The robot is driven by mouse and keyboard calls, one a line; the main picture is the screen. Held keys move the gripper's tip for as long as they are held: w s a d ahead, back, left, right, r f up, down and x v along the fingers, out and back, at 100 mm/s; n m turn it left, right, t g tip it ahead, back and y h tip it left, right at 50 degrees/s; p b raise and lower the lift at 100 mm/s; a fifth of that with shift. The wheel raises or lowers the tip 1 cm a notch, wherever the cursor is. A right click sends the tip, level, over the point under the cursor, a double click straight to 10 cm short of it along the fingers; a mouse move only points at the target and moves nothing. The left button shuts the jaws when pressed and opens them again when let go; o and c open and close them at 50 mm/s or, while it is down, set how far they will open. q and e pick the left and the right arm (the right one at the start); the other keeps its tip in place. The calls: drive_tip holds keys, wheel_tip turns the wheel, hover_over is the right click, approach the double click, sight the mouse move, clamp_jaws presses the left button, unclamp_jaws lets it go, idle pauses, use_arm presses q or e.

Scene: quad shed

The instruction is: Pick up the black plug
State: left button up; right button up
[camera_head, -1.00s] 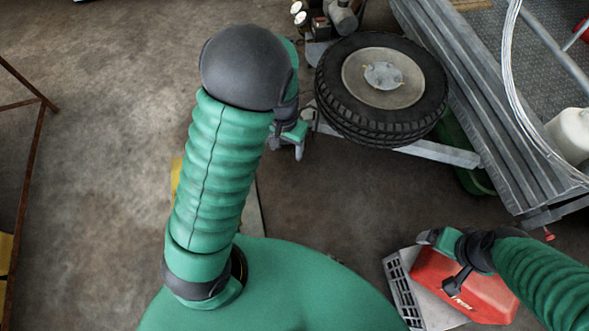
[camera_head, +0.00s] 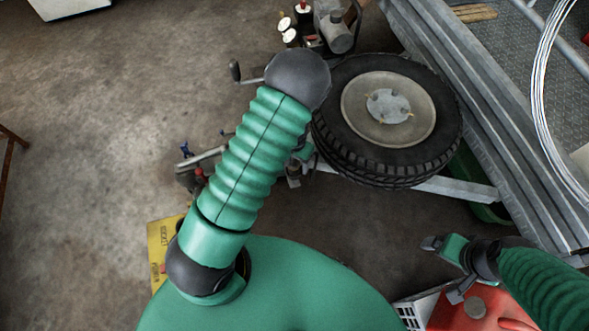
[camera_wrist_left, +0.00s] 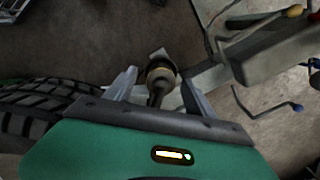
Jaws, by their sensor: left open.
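In the left wrist view a black plug (camera_wrist_left: 157,92) with a brassy ring lies between the two grey fingers of my left gripper (camera_wrist_left: 160,78). The gripper is open, with a finger on each side of the plug and gaps between. In the head view my left gripper (camera_head: 294,177) is beside the tyre, mostly hidden behind my arm. I cannot pick out the plug there. My right gripper (camera_head: 434,243) is low at the right, above the floor near a red case; its jaws are too unclear to read.
A spare tyre (camera_head: 388,108) on a metal trailer frame stands right of my left gripper. The red case (camera_head: 478,308) lies at lower right. A yellow box (camera_head: 160,250) and a metal coupling with levers (camera_head: 200,160) are at left. Open floor lies further left.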

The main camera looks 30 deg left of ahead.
use_arm(q)
drive_tip(key=shift+a+f, duration=0.1)
drive_tip(key=shift+a, duration=0.05)
drive_tip(key=shift+c, duration=0.9)
drive_tip(key=c, duration=0.9)
drive_tip(key=shift+c, duration=1.4)
clamp_jaws()
drive_tip(key=shift+r, duration=0.2)
